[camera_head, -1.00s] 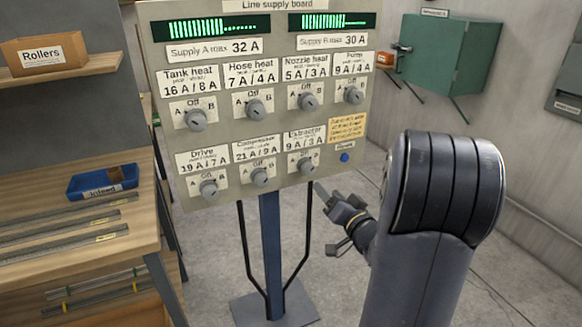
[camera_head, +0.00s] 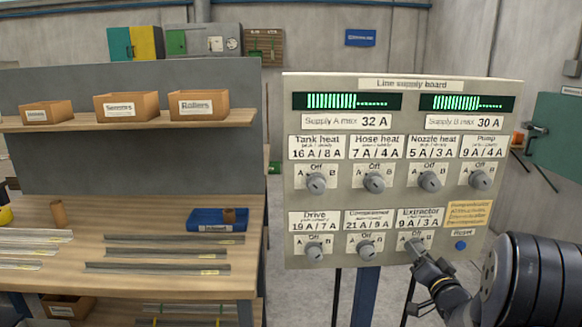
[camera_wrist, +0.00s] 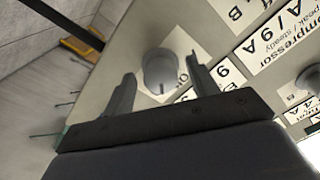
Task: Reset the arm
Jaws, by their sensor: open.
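The line supply board (camera_head: 340,190) stands at right of centre in the head view, with two rows of grey knobs under two green bar displays. My gripper (camera_head: 420,258) is open at the Extractor knob (camera_head: 414,245) in the lower row and partly covers it. In the wrist view a grey knob (camera_wrist: 159,70) shows between my open fingers (camera_wrist: 162,82); I cannot tell whether they touch it. The Compressor knob (camera_head: 366,246) and Drive knob (camera_head: 314,251) are to the left. A blue button (camera_head: 461,245) is right of the Extractor knob, near the word Reset.
A wooden workbench (camera_head: 75,285) with metal strips and a blue tray (camera_head: 205,224) stands at left. Its shelf (camera_head: 150,122) bears a Rollers box (camera_head: 198,104) and other boxes. A green cabinet (camera_head: 558,140) is on the right. The board stands on a post (camera_head: 364,300).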

